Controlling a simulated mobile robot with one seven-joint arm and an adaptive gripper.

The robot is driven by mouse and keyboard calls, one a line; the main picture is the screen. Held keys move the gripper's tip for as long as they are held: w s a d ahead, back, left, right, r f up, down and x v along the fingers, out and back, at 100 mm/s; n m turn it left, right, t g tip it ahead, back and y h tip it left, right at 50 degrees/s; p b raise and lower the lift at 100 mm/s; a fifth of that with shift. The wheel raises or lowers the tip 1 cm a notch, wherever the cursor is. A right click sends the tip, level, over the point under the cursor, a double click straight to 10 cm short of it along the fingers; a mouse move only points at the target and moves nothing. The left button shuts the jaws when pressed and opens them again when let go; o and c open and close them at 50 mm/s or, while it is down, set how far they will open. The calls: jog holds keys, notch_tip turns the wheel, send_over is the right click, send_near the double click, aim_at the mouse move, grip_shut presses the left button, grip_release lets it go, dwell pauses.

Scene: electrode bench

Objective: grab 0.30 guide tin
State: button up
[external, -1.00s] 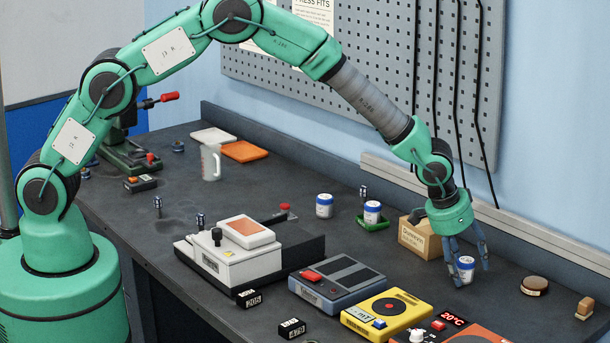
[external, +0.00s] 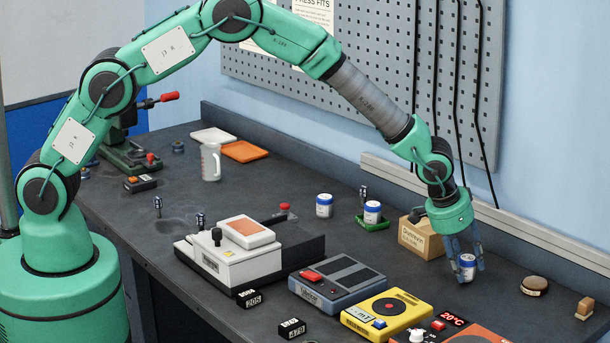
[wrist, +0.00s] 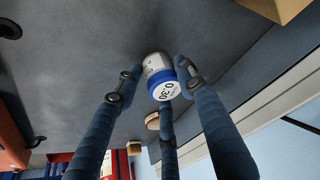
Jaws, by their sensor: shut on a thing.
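The 0.30 guide tin (external: 467,264) is a small white tin with a blue lid at the right of the bench. In the wrist view the tin (wrist: 160,77) shows "0.30" on its lid and sits between the blue fingers. My gripper (external: 466,268) points down and is shut on this tin, with fingers around its sides. In the wrist view the gripper (wrist: 157,92) has a finger on each side of the tin and a third below it. I cannot tell whether the tin's base touches the bench.
Two similar tins stand to the left, one on the bench (external: 324,205) and one (external: 372,211) on a green tray (external: 373,224). A cardboard box (external: 420,238) is close behind my gripper. A round brown object (external: 534,286) lies to the right. Blue-grey and yellow devices (external: 387,313) stand in front.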

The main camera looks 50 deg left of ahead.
aim_at(470, 258)
notch_tip(470, 258, up, 4)
jog(key=shift+s+a+f+p, duration=0.1)
jog(key=shift+f+p, duration=0.1)
jog(key=shift+p, duration=0.1)
jog(key=s+a, duration=0.2)
jog(key=s, duration=0.2)
jog(key=s+a, duration=0.3)
jog(key=s, duration=0.2)
jog(key=s+a+r, duration=0.1)
jog(key=s+a, duration=0.2)
jog(key=s, duration=0.1)
jog(key=shift+s+a+r+p, duration=0.1)
jog(key=shift+s+a+p, duration=0.1)
jog(key=shift+p, duration=0.15)
jog(key=shift+w+a, duration=0.1)
